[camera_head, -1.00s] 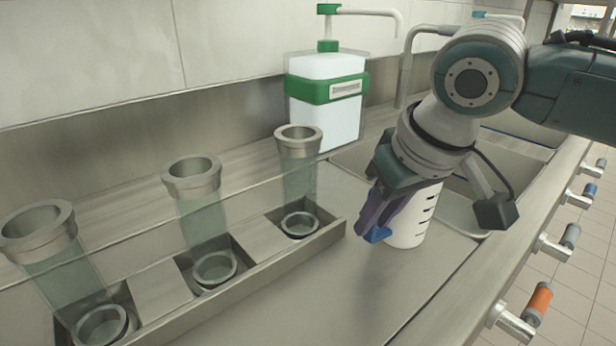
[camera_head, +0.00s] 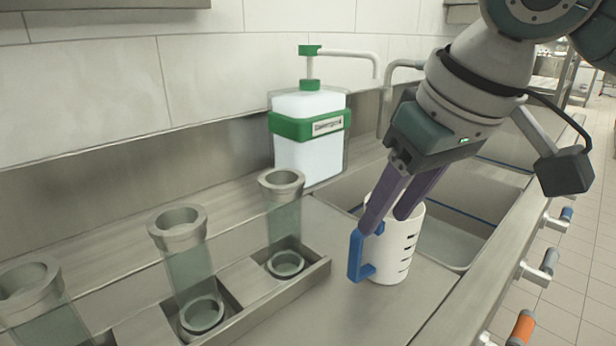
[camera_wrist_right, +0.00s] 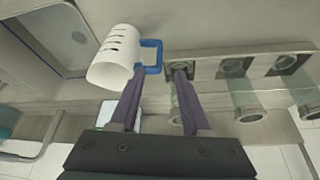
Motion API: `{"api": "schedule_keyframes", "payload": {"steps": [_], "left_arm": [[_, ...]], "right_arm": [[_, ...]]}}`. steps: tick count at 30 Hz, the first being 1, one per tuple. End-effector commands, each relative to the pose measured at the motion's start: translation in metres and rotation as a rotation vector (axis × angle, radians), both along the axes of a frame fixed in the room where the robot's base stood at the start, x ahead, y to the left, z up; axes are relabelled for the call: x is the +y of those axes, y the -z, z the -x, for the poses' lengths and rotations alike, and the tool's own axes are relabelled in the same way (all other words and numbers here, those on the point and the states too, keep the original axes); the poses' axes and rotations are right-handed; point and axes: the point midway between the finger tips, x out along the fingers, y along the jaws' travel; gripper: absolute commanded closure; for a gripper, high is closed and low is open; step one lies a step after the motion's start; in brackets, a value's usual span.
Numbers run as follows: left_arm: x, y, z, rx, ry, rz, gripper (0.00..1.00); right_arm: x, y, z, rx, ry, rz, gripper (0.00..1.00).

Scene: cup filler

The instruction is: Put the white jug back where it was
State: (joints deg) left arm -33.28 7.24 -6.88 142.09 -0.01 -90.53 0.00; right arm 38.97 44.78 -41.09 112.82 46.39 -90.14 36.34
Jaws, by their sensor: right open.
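The white jug (camera_head: 398,252), with dark level marks and a blue handle (camera_head: 355,256), stands upright on the steel counter just in front of the sink. Its handle points left. My right gripper (camera_head: 385,224) is open, its purple fingers pointing down over the jug's handle side and hiding part of its rim. In the right wrist view the jug (camera_wrist_right: 115,60) is left of the fingers, and the handle (camera_wrist_right: 152,56) lies just beyond the gap between the parted fingertips (camera_wrist_right: 159,70). My left gripper is not in view.
A steel rack (camera_head: 327,272) with several glass tubes (camera_head: 284,218) is left of the jug. A green and white dispenser (camera_head: 310,125) stands behind. The sink (camera_head: 450,226) is behind and right of the jug. Taps with coloured handles (camera_head: 541,264) line the front edge.

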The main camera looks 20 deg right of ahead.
Motion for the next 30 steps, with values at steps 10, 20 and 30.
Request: {"api": "schedule_keyframes", "payload": {"steps": [10, 20, 30], "left_arm": [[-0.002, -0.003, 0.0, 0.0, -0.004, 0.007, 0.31], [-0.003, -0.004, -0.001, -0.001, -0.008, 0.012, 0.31], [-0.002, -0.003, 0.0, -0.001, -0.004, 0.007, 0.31]], "right_arm": [[0.033, 0.015, 0.032, 0.002, -0.107, -0.035, 0.53], [0.061, 0.079, 0.131, -0.008, -0.122, -0.082, 0.53], [0.016, 0.101, 0.2, 0.086, -0.004, 0.046, 0.53]]}}
